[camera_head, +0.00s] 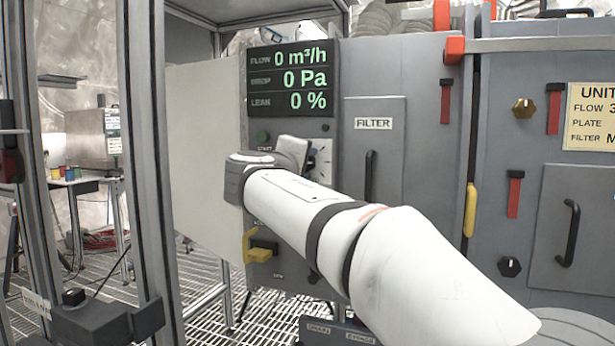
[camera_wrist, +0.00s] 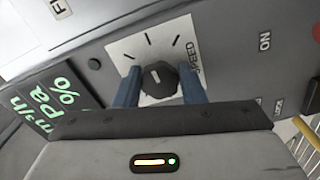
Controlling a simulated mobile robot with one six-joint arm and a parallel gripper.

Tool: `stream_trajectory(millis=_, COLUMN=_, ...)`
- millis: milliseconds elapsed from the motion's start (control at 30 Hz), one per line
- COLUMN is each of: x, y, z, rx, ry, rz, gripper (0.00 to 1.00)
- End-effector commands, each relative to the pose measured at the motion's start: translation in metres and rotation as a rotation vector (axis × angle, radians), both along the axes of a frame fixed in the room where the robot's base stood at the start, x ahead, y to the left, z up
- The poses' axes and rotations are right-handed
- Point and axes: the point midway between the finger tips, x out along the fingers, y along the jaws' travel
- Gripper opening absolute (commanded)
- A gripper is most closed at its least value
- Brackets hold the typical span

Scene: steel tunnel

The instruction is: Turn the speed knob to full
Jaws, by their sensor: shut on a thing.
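The speed knob (camera_wrist: 160,79) is a dark round knob on a white dial plate (camera_wrist: 137,47) marked SPEED with black tick marks. In the wrist view my gripper (camera_wrist: 160,88) has one blue finger on each side of the knob and is shut on it. The knob's pale pointer line shows near its top. In the head view the white dial plate (camera_head: 321,160) shows just past my gripper (camera_head: 300,152), and my wrist hides much of it.
A green start button (camera_head: 263,137) is left of the dial. The filter door (camera_head: 373,160) with a black handle is to its right. A yellow bracket-like part (camera_head: 258,246) sticks out below my wrist. A steel frame post (camera_head: 150,150) stands at the left.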

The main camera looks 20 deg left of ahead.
Motion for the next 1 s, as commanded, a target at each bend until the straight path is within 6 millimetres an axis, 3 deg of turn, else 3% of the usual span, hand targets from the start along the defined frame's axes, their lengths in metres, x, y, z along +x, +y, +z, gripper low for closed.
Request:
stream_trajectory(millis=700, x=0.0006, y=-0.0002, z=-0.0018, rx=0.072, ry=-0.003, rz=-0.002, gripper=0.14)
stream_trajectory(millis=733, x=0.0006, y=-0.0002, z=-0.0018, rx=0.072, ry=-0.003, rz=-0.002, gripper=0.39)
stream_trajectory(millis=1000, x=0.0005, y=-0.0003, z=-0.0010, rx=0.071, ry=-0.004, rz=-0.002, gripper=0.58)
